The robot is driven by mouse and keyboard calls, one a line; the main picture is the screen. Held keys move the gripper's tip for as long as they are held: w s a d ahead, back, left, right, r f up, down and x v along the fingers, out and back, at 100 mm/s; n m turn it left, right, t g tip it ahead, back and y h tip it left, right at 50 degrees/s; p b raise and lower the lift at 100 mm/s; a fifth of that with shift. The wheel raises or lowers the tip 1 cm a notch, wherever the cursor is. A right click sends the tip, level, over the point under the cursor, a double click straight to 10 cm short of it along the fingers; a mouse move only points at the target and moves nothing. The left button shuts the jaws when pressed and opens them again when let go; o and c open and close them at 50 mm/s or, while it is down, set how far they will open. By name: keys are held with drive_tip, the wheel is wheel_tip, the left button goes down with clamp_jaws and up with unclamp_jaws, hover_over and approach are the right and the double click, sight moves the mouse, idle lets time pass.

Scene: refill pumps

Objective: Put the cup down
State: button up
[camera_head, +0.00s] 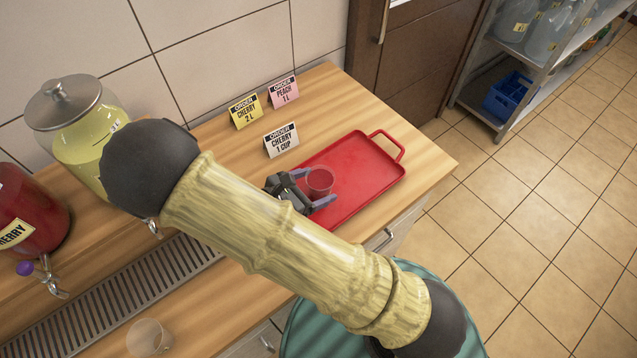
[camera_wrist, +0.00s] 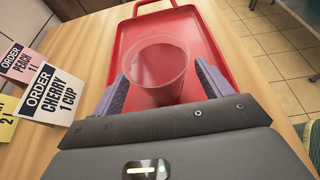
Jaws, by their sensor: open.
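A clear cup (camera_head: 319,182) with red showing in it stands upright on the red tray (camera_head: 375,190), near the tray's left end. In the wrist view the cup (camera_wrist: 159,66) is between the two purple-grey fingers of my gripper (camera_wrist: 160,90), with a gap visible at its sides. My gripper (camera_head: 316,191) is open around the cup, low over the tray. The cup's lower part is partly hidden by my gripper in the wrist view. I cannot tell whether the red in it is liquid or the tray seen through it.
Order cards, including "Cherry 1 cup" (camera_head: 281,140), stand behind the tray. A red cherry dispenser (camera_head: 28,205) and a yellow dispenser (camera_head: 85,130) stand at the left. Another clear cup (camera_head: 149,338) is by the drain grate (camera_head: 130,295). The counter's right end is clear.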

drive_tip(key=b+v, duration=0.1)
drive_tip(key=v, duration=0.9)
drive_tip(key=shift+f, duration=0.1)
